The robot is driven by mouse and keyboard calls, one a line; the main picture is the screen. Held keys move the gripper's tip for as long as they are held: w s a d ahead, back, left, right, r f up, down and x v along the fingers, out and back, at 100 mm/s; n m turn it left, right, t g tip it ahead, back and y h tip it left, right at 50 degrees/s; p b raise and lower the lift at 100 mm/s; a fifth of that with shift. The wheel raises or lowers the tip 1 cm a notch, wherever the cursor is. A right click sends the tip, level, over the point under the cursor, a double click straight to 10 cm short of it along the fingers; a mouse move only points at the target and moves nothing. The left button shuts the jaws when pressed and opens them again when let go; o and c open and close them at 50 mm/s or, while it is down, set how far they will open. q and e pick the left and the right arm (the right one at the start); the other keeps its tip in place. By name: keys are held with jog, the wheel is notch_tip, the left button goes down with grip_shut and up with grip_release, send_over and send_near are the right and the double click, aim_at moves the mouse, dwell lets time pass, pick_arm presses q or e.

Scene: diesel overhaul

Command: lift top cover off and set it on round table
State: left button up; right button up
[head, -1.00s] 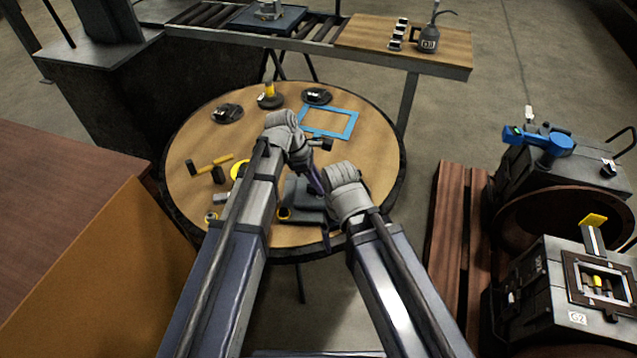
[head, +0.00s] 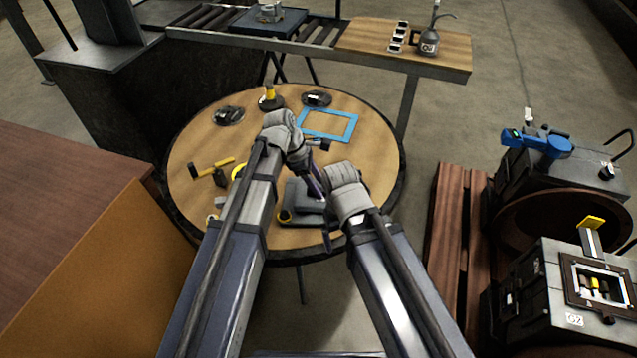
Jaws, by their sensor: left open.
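The round table (head: 378,132) stands in front of me with both my arms over it. My left gripper (head: 319,170) is open above the table's middle, with dark fingers. My right gripper is mostly hidden behind its own wrist; a dark tip shows below. A dark grey block-like part (head: 298,205) lies on the table beneath the grippers, partly covered; I cannot tell whether it is the top cover. The engine (head: 545,290) at the right has a framed opening (head: 567,284) on its upper face, with dark and yellow parts showing inside.
A blue frame (head: 328,124), a hammer (head: 211,167) and several small parts lie on the table. Its back right surface is partly clear. A wooden bench (head: 75,205) stands left, a pallet (head: 449,225) right, and a conveyor (head: 300,33) with an oil can (head: 430,42) behind.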

pick_arm(q)
jog(key=p+v, duration=0.4)
jog(key=v, duration=0.1)
jog(key=shift+r, duration=0.2)
jog(key=shift+a+r+p, duration=0.3)
jog(key=shift+r+p, duration=0.2)
jog(key=shift+p, duration=0.1)
